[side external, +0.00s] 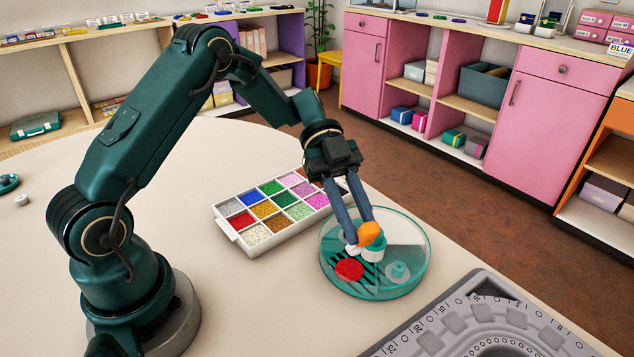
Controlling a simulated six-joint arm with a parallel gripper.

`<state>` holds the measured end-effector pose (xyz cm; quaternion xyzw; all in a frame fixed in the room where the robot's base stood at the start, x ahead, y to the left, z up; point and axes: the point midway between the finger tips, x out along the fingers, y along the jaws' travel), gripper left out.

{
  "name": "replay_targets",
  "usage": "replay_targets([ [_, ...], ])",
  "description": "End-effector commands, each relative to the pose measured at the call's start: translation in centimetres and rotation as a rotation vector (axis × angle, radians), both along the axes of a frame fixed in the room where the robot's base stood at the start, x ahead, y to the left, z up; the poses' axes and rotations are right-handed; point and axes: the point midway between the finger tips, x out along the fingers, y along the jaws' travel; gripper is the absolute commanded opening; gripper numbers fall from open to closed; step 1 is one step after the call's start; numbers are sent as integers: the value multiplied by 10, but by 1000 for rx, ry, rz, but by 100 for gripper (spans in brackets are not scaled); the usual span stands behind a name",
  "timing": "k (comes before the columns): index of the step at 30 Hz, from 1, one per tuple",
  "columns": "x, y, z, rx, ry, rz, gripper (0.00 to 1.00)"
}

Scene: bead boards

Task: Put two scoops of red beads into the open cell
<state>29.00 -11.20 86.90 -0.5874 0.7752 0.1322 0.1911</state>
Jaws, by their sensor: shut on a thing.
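My gripper (355,228) is shut on an orange scoop (370,234), low over a round clear teal dish (425,272). A white piece and a pale teal piece show beside the scoop; I cannot tell which parts they are. A round red patch that looks like beads (349,269) lies in the dish's front left part, just below the scoop. The scoop's contents are hidden. A white divided tray (262,243) stands left of the dish. Red beads (241,221) fill one of its cells, on the left side. Which dish cell is open is hard to tell.
A grey bead board (455,302) with numbered markings lies at the front right, close to the dish. The tray's other cells hold beads of several colours. The pale table is clear in front of the tray. Pink cabinets (555,115) stand beyond the table.

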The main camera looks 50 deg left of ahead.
Motion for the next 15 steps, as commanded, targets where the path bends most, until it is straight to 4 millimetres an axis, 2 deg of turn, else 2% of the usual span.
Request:
replay_targets([
  [3,-1,-1,-12,10,-2,-2,0],
  [8,-2,-6,-17,90,-35,-4,0],
  [15,-8,-22,-27,362,-133,-10,0],
])
